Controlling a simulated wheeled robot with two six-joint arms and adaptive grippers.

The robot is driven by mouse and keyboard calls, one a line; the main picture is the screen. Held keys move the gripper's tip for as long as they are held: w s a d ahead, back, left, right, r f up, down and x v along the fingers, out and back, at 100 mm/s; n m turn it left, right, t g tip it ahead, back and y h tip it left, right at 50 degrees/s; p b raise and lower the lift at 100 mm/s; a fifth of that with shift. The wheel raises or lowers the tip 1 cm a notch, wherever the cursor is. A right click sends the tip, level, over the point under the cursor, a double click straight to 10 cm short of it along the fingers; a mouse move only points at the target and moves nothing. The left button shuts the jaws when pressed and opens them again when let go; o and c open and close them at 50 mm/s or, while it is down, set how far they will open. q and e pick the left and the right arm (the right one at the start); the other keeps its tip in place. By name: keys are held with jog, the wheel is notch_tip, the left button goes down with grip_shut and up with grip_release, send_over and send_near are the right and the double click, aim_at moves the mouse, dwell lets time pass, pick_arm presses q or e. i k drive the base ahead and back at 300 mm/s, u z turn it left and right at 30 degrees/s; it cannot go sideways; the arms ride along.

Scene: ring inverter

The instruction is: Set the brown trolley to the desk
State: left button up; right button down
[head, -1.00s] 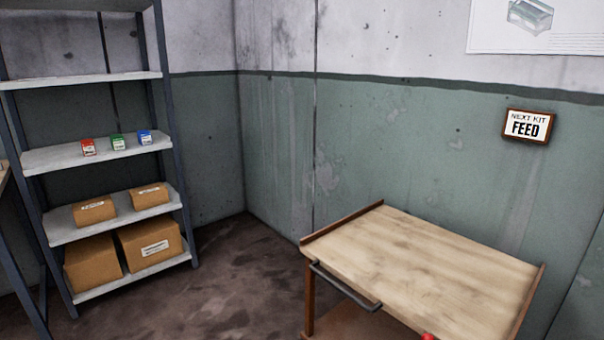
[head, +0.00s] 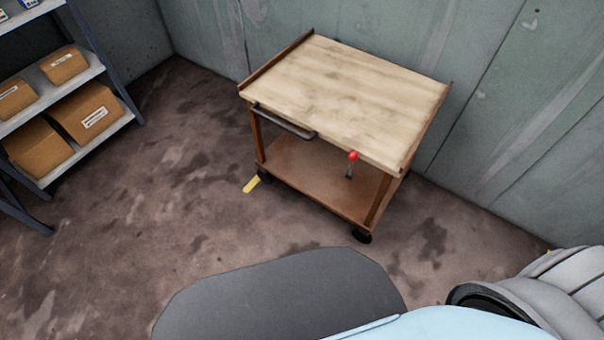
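The brown trolley (head: 345,88) stands in the head view, upper middle, close to the green-grey wall. It has a pale wooden top, brown raised end edges, a brown lower shelf (head: 310,178) and black wheels. A dark grey handle bar (head: 284,121) runs along its near left side. A red-knobbed lever (head: 352,156) stands up at its near side. The top and the visible part of the shelf are empty. No desk shows in the head view. Neither of my grippers is in view; parts of my own body fill the bottom edge.
A metal shelf rack (head: 72,165) with cardboard boxes (head: 88,112) stands at the left.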

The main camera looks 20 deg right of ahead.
aim_at(338, 99)
jog(key=u, duration=0.55)
jog(key=k, duration=0.65)
jog(key=u, duration=0.9)
jog(key=i, duration=0.8)
jog(key=z, duration=0.4)
jog(key=i, duration=0.9)
jog(key=z, duration=0.9)
